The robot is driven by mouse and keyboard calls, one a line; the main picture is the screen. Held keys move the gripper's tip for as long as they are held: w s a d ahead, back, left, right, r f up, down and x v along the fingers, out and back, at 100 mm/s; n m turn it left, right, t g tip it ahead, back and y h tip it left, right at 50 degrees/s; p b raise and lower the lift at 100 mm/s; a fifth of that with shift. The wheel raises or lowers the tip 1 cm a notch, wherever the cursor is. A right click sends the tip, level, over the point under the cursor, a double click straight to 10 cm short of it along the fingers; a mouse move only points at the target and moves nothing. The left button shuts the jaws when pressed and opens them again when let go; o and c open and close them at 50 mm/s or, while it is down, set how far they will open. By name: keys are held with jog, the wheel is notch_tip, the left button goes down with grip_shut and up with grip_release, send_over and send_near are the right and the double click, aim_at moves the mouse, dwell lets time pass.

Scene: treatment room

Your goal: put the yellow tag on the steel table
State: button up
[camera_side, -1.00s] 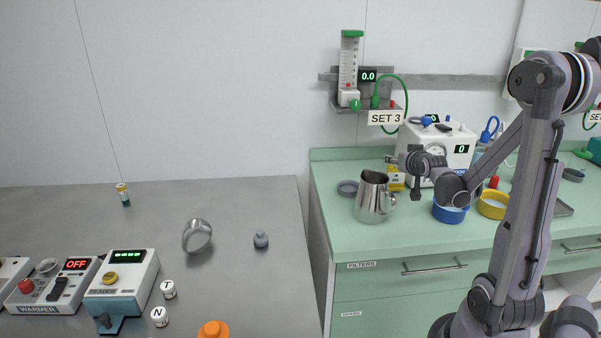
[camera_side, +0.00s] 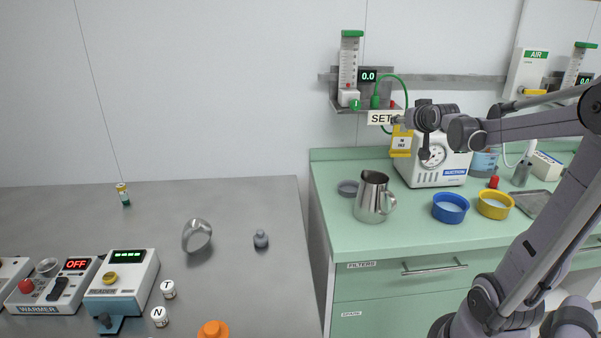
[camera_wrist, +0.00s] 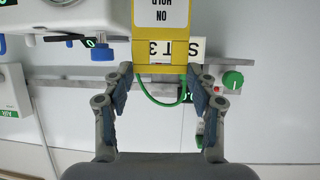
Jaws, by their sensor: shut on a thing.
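The yellow tag (camera_side: 401,142) has a white label and hangs in my gripper (camera_side: 398,122), raised above the green counter in front of the suction unit. In the wrist view the yellow tag (camera_wrist: 160,54) sits between the fingertips of my gripper (camera_wrist: 160,78), which is shut on it; its label reads "ON HOLD" upside down. The steel table (camera_side: 150,215) is the grey surface at the left in the side view, well left of the tag.
On the steel table stand a warmer (camera_side: 52,292), a reader (camera_side: 122,282), a tilted metal ring-like piece (camera_side: 197,236), a small grey weight (camera_side: 261,240) and an orange piece (camera_side: 213,330). A steel jug (camera_side: 372,200) stands on the counter's left side. The table's middle is mostly clear.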

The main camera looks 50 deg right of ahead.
notch_tip(320, 180, up, 14)
jog(key=r, duration=0.1)
jog(key=w+a+f+n+t+y, duration=0.3)
jog(key=a+f+n+y, duration=0.2)
jog(key=a, duration=0.3)
jog(key=w+a+f+n+t+y, duration=0.2)
jog(key=a+f+n+y, duration=0.2)
jog(key=a, duration=0.4)
jog(key=s+a+r+n+g+y, duration=0.1)
jog(key=a+r+n+g+y, duration=0.3)
jog(key=a+n+y, duration=0.45)
jog(key=s+a+r+n+g+y, duration=0.1)
jog(key=a+r+n+g+y, duration=0.4)
jog(key=a, duration=0.6)
notch_tip(320, 180, down, 23)
jog(key=n, duration=0.1)
jog(key=w+a+f, duration=0.4)
jog(key=a+f, duration=0.6)
jog(key=f, duration=0.1)
jog(key=shift+a+t, duration=0.35)
jog(key=shift+t, duration=0.05)
jog(key=shift+f, duration=0.1)
